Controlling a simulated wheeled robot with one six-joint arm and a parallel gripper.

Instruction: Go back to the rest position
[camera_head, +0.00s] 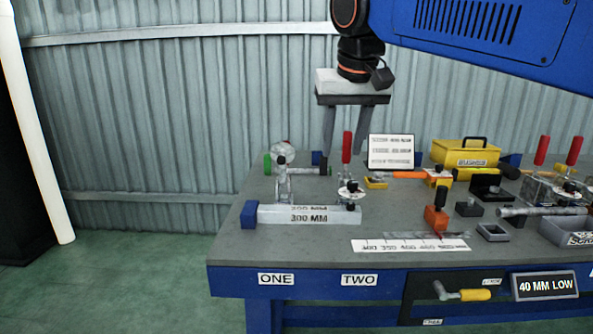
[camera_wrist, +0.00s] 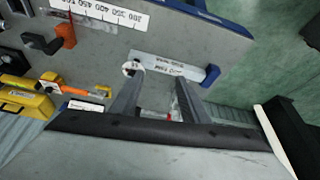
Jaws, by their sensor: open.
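My gripper (camera_head: 343,143) hangs at the end of the arm above the back left part of the workbench (camera_head: 320,247), fingers pointing down. Its two fingers are apart, with nothing between them that it grips. In the wrist view my gripper (camera_wrist: 155,98) also shows spread fingers, with the bench below. The 300 MM block (camera_head: 308,215) lies on the bench near the front left, in front of the gripper.
A yellow toolbox (camera_head: 466,154), a sign board (camera_head: 391,151) and an orange tool (camera_head: 436,218) are on the bench. More red-handled clamps (camera_head: 541,151) stand at right. A ruler strip (camera_head: 411,245) lies near the front edge. Floor at left (camera_head: 130,285) is free.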

